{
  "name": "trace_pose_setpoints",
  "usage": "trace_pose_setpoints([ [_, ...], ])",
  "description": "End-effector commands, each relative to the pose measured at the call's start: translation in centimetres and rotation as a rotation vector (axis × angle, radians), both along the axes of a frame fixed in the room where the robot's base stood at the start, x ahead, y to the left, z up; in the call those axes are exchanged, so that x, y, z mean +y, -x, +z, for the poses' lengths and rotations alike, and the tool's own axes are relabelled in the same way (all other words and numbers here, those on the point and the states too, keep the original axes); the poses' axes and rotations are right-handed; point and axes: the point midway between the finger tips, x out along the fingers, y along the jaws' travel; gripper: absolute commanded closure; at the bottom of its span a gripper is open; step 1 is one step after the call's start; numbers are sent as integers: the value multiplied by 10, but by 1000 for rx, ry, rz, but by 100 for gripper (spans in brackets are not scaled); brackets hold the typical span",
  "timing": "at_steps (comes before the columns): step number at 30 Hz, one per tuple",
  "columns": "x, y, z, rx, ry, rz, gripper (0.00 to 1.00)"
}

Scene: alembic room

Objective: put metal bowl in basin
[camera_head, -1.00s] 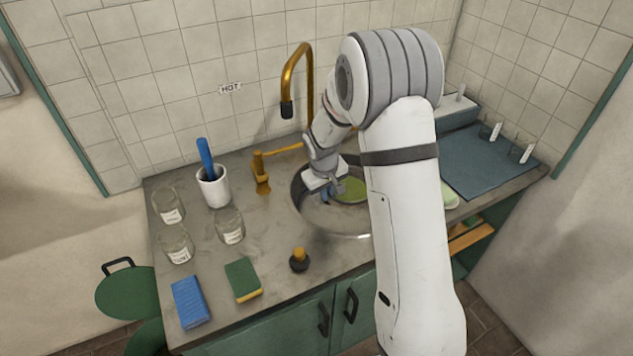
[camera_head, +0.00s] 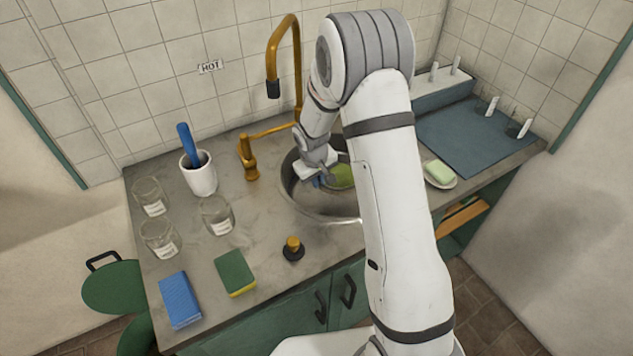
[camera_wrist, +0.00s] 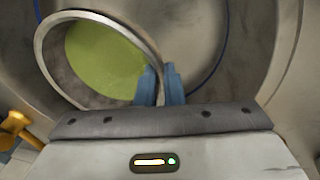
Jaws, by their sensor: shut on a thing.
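The metal bowl (camera_wrist: 84,22) shows in the wrist view as a tilted steel rim around a yellow-green inside. My gripper (camera_wrist: 160,84) is shut on its rim, with one blue finger on each side of the wall. In the head view my gripper (camera_head: 322,181) is low within the round steel basin (camera_head: 292,200), and the bowl's green inside (camera_head: 342,176) shows beside it. The basin wall (camera_wrist: 285,50) curves around the bowl in the wrist view. My arm hides the basin's right side. I cannot tell whether the bowl touches the basin floor.
A brass faucet (camera_head: 285,62) stands behind the basin, with a brass tap (camera_head: 249,160) to its left. A black plug (camera_head: 293,249) is in front. Glass jars (camera_head: 217,214), a white cup (camera_head: 199,175) and sponges (camera_head: 235,272) stand left. A soap dish (camera_head: 441,176) is right.

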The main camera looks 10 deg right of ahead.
Motion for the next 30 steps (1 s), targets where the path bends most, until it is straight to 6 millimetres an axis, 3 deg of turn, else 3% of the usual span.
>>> trace_pose_setpoints([
  [8, 1, 0, -13, -1, 0, 0, 100],
  [22, 1, 0, -62, -2, -1, 0, 100],
  [30, 1, 0, -71, -2, 0, 2, 100],
])
